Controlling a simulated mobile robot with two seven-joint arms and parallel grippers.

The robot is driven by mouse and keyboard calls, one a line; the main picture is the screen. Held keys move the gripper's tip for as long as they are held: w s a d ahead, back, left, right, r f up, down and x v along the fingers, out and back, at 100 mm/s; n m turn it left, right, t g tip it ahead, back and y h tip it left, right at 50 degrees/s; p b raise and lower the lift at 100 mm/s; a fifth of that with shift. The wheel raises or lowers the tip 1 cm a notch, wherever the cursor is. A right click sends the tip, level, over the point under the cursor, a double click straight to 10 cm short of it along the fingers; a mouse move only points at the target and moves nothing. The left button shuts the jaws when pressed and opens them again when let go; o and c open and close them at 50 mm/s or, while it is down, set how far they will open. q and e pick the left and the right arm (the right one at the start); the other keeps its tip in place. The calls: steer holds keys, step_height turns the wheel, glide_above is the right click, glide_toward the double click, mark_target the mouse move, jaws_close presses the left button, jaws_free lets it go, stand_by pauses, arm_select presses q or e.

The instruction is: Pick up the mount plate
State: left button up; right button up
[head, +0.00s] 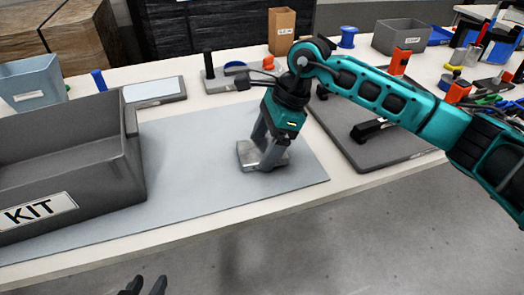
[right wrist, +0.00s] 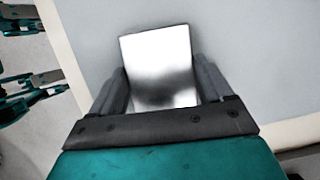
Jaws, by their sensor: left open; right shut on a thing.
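The mount plate (head: 246,157) is a small grey metal plate low over the blue-grey mat, right of the KIT box. I cannot tell whether it touches the mat. My right gripper (head: 268,163) points down at it and is shut on it. In the right wrist view the bright, shiny plate (right wrist: 158,55) sits between the two fingers, and its near end is shaded. My left gripper (head: 143,288) is open and empty at the bottom edge of the head view, in front of the table.
The grey KIT box (head: 105,180) stands on the left of the mat (head: 190,130). A dark board (head: 345,125) with a black part lies to the right. Behind are a flat tray (head: 155,90), a black post on a base (head: 209,68) and a cardboard box (head: 281,30). The mat's middle is clear.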

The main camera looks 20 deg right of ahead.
steer(key=c, duration=0.4)
steer(key=shift+c, duration=0.2)
steer(key=shift+r, duration=0.2)
